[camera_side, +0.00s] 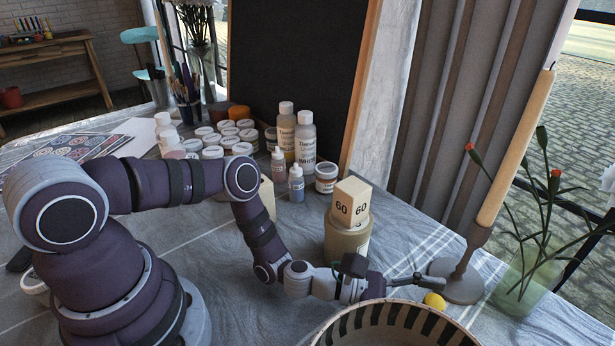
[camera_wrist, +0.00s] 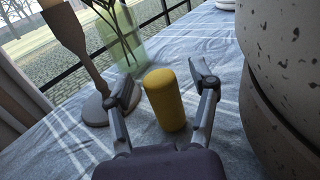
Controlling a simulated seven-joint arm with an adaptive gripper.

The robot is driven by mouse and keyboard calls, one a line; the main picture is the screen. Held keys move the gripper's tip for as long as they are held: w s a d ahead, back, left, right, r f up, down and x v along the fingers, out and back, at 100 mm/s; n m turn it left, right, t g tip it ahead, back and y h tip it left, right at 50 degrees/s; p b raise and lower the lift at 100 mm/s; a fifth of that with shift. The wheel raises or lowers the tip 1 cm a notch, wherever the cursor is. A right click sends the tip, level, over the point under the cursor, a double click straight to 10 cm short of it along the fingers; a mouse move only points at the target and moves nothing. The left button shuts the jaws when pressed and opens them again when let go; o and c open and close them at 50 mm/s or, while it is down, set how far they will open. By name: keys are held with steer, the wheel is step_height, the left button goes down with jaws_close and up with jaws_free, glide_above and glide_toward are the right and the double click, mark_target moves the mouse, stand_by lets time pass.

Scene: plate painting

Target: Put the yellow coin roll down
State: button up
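The yellow coin roll (camera_wrist: 166,100) stands roughly upright on the grey cloth in the wrist view, between my gripper's two fingers. My gripper (camera_wrist: 163,88) is spread open, with a small gap showing on each side of the roll. In the side view, my gripper (camera_side: 420,281) reaches to the right, low over the table. The yellow roll (camera_side: 434,300) shows just below its fingertips, its lower part hidden behind a striped pot's rim.
The striped pot (camera_side: 345,323) stands in front; a large speckled vessel (camera_wrist: 285,75) is close on the right in the wrist view. A candle holder (camera_side: 462,275) and glass vase (camera_side: 520,285) stand to the right. A jar (camera_side: 345,240) bearing a "60" block (camera_side: 350,203) is behind.

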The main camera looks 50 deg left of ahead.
mark_target(433, 298)
jaws_close()
stand_by(0.3)
steer(key=shift+r, duration=0.35)
steer(key=r, duration=0.9)
steer(key=shift+w+a+r, duration=0.1)
steer(key=shift+a, duration=0.1)
steer(key=a+r+n+t+y, duration=0.3)
steer(key=a+r, duration=0.3)
steer(key=a, duration=0.4)
steer(key=a+r+n+t+y, duration=0.3)
steer(key=a+r+y, duration=0.3)
steer(key=a, duration=0.5)
steer(key=shift+w+a+r+n, duration=0.2)
steer(key=shift+w+r+n, duration=0.05)
steer(key=shift+n, duration=0.35)
